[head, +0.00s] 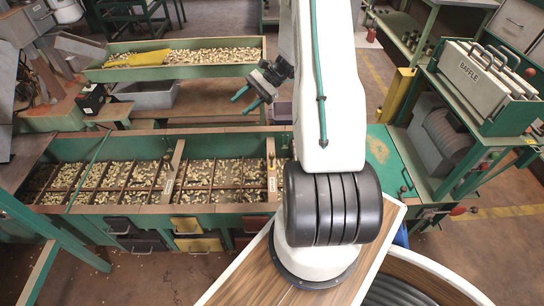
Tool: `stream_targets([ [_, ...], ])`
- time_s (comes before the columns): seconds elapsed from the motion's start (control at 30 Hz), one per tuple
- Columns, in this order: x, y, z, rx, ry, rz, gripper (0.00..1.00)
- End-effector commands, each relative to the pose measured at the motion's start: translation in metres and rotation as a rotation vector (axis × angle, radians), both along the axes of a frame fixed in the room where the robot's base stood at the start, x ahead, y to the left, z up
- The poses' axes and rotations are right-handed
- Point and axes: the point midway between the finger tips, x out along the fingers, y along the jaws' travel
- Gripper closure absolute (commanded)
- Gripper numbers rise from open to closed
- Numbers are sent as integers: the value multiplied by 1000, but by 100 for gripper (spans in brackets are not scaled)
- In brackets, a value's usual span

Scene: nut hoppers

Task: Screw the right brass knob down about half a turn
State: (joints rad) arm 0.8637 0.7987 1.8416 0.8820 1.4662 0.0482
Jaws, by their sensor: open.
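My gripper (245,101) has dark jaws with teal fingertips. It is open and empty, held in the air at the upper middle of the head view, apart from everything. A small brass knob (272,157) appears to stand on the right crosspiece of the long green hopper (110,209), below and right of my gripper. Its details are too small to tell. A similar small brass piece (167,159) shows on the left crosspiece. My white arm covers the area just right of the right crosspiece.
The hopper holds nuts in a grid of compartments, with yellow and dark drawers below. Another green nut tray (100,76) stands behind with a yellow scoop (138,60). A green machine with a grey "BAFFLE" case (484,73) stands at right. Open floor shows at lower left.

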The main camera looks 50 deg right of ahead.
Motion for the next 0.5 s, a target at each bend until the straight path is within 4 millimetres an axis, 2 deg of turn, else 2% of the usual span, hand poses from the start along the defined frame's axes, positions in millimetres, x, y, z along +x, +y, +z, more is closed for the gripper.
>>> stream_targets([
  [0.03, -4, -16, -24, 46, 13, -62, 56],
  [0.2, -21, -61, -97, 189, 35, -263, 56],
  [0.33, -42, -89, -156, 296, 43, -421, 56],
  [0.5, -75, -113, -230, 424, 45, -616, 56],
])
